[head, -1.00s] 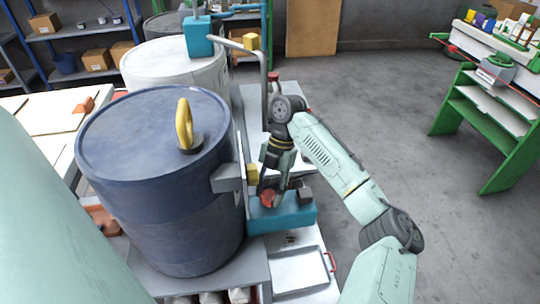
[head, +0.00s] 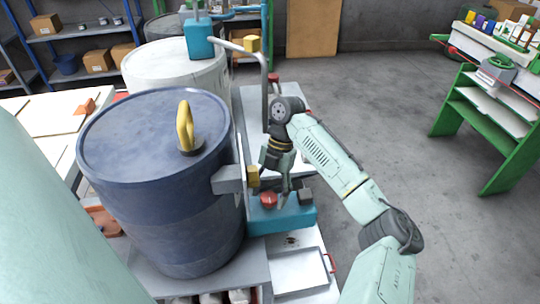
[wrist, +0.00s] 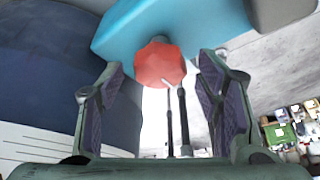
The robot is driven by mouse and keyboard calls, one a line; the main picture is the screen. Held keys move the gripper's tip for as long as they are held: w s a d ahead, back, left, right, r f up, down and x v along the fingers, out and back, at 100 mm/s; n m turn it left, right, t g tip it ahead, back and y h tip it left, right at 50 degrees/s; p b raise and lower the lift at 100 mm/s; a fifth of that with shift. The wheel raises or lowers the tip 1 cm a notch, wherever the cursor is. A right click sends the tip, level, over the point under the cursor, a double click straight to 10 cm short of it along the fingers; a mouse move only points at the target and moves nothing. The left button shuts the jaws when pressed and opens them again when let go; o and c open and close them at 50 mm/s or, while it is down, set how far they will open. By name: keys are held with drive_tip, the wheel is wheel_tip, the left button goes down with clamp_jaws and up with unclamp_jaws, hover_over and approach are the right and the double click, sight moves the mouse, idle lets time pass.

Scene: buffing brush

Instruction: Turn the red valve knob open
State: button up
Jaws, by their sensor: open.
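The red valve knob (head: 268,200) sits on a teal box (head: 298,218) beside the blue drum. My gripper (head: 284,190) points down just above and slightly right of the knob in the head view. In the wrist view the scalloped red knob (wrist: 160,64) shows centred between my two spread fingers, near their tips. The fingers are open and do not appear to touch the knob.
The large blue drum (head: 155,180) with a yellow handle (head: 185,126) stands close on the left. A yellow block (head: 252,177) and a dark block (head: 305,196) flank the knob. A grey tray (head: 298,270) lies in front.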

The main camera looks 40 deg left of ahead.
drive_tip(key=v, duration=1.2)
drive_tip(key=shift+d, duration=0.1)
idle(0.4)
